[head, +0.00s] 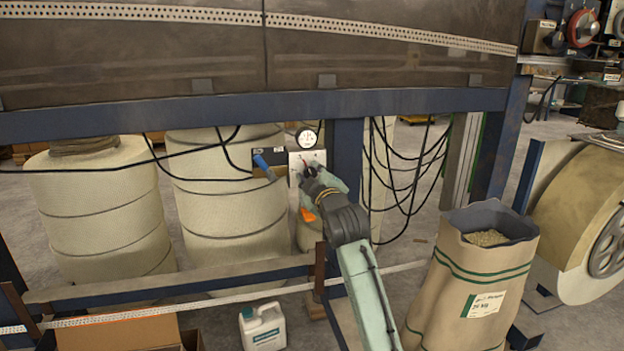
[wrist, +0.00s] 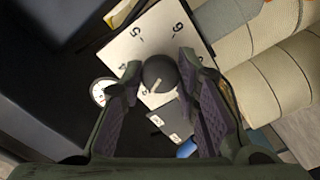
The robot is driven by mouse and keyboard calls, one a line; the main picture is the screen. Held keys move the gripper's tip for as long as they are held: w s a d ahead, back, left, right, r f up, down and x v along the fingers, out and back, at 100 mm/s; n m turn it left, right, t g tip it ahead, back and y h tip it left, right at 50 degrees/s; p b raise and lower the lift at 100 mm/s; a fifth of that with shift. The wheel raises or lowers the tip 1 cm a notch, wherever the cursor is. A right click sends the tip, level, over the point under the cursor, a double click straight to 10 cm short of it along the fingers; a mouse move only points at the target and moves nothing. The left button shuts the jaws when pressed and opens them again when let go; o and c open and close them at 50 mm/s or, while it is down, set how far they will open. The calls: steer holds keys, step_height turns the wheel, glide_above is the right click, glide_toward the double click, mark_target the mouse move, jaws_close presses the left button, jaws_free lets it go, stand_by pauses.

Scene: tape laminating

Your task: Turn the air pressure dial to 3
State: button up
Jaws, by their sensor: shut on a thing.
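The air pressure dial (wrist: 158,74) is a round black knob on a white plate (wrist: 152,40) with printed numerals. In the wrist view, 4, 5 and 6 are readable on the plate, while other numerals are covered or unclear. A pale pointer mark on the knob points to the lower left of the picture, past the 4; the numeral at its end cannot be read. My gripper (wrist: 160,70) is shut on the knob, one finger on each side. In the head view, my gripper (head: 306,176) reaches the white panel (head: 313,157) below the beam and hides most of the knob.
A round pressure gauge (head: 306,138) sits on top of the panel; it also shows in the wrist view (wrist: 101,91). A blue handle (head: 263,164) stands just left of the panel. Black cables (head: 401,165) hang to the right. Large rolls (head: 222,190) stand behind, a paper sack (head: 472,280) at front right.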

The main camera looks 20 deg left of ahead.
steer(key=shift+n, duration=0.6)
steer(key=o, duration=1.2)
steer(key=shift+c, duration=0.2)
steer(key=shift+s, duration=0.1)
steer(key=v, duration=1.2)
